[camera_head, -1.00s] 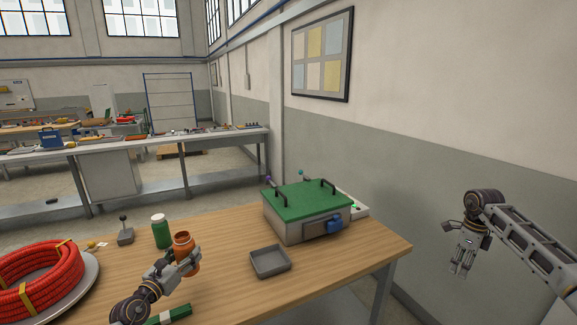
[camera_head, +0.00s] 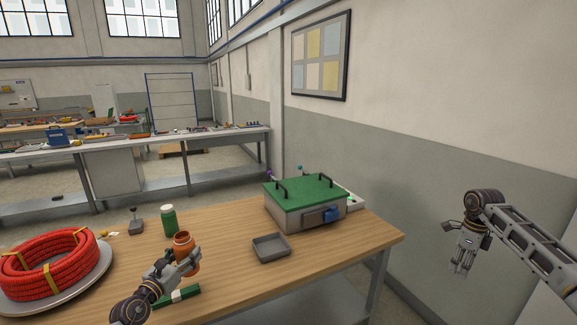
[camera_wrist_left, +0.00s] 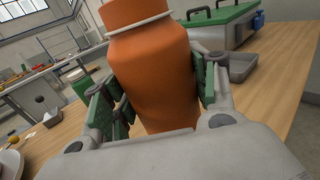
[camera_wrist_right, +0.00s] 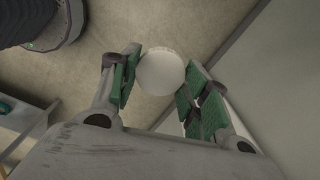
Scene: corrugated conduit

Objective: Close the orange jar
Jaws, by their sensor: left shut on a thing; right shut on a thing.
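The orange jar (camera_head: 184,247) stands upright on the wooden table, its mouth uncovered in the head view. My left gripper (camera_head: 190,262) is shut around the jar's body. In the left wrist view the jar (camera_wrist_left: 155,75) fills the space between the green finger pads. My right gripper (camera_head: 463,262) is off the table's right side, near the wall. In the right wrist view my right gripper (camera_wrist_right: 158,90) is shut on a round white lid (camera_wrist_right: 161,72), held above the floor. The lid is too small to make out in the head view.
A green jar (camera_head: 169,221) stands behind the orange one. A grey tray (camera_head: 271,255) and a green-lidded box (camera_head: 303,192) are to the right. A red conduit coil (camera_head: 50,265) lies at left. A green-and-white object (camera_head: 180,296) lies in front.

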